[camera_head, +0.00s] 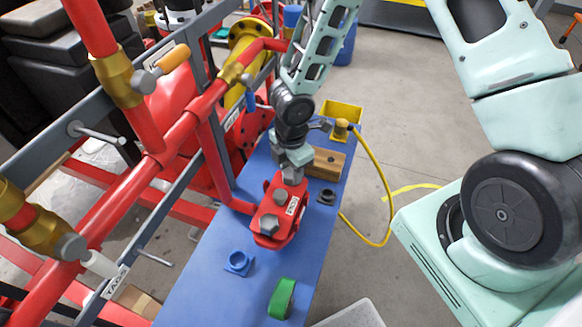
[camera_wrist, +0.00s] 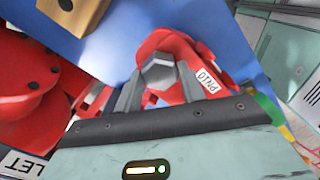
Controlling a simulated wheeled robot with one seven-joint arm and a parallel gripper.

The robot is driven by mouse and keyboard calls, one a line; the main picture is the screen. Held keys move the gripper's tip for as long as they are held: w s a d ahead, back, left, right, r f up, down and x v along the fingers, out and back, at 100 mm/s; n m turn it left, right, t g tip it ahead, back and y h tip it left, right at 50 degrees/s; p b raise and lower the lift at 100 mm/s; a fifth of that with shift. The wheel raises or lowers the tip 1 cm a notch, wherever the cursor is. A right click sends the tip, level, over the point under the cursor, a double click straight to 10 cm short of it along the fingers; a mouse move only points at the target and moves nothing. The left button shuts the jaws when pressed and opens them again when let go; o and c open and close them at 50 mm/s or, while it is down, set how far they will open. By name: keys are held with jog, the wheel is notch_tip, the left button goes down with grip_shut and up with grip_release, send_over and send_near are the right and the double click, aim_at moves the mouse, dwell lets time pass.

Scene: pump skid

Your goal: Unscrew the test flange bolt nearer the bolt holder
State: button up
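The red test flange (camera_head: 283,207), tagged PN10, lies on the blue bench top. A large grey hex bolt (camera_head: 268,225) stands on its near end, and a smaller grey fastener (camera_head: 280,197) sits mid-flange. My gripper (camera_head: 292,174) points down over the far end, covering the bolt there. In the wrist view, a grey hex bolt head (camera_wrist: 158,75) lies between my two fingers (camera_wrist: 160,90), close to both; I cannot tell whether they press on it. The likely bolt holder, a wooden block with a hole (camera_head: 326,162), is just beyond the flange, also in the wrist view (camera_wrist: 88,14).
A black ring (camera_head: 327,196), a blue collar (camera_head: 239,262) and a green tape roll (camera_head: 281,298) are on the bench (camera_head: 205,300). A yellow bin (camera_head: 342,110) and yellow hose (camera_head: 380,185) are near its far end. Red pipework (camera_head: 180,130) runs along the left.

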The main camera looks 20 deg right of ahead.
jog(key=c, duration=0.3)
jog(key=shift+r+n+p, duration=0.2)
jog(key=shift+n+p, duration=0.4)
jog(key=shift+n, duration=0.4)
jog(key=n+p, duration=0.2)
jog(key=n, duration=0.3)
jog(key=shift+p, duration=0.3)
jog(key=n+p, duration=0.2)
jog(key=n, duration=0.3)
jog(key=shift+n+p, duration=0.3)
jog(key=shift+f+n, duration=0.2)
jog(key=shift+n, duration=1)
jog(key=o, duration=1.1)
jog(key=shift+c, duration=0.2)
jog(key=shift+p, duration=0.3)
notch_tip(320, 180, up, 17)
jog(key=p, duration=0.2)
jog(key=shift+r+p, duration=0.2)
jog(key=shift+p, duration=0.15)
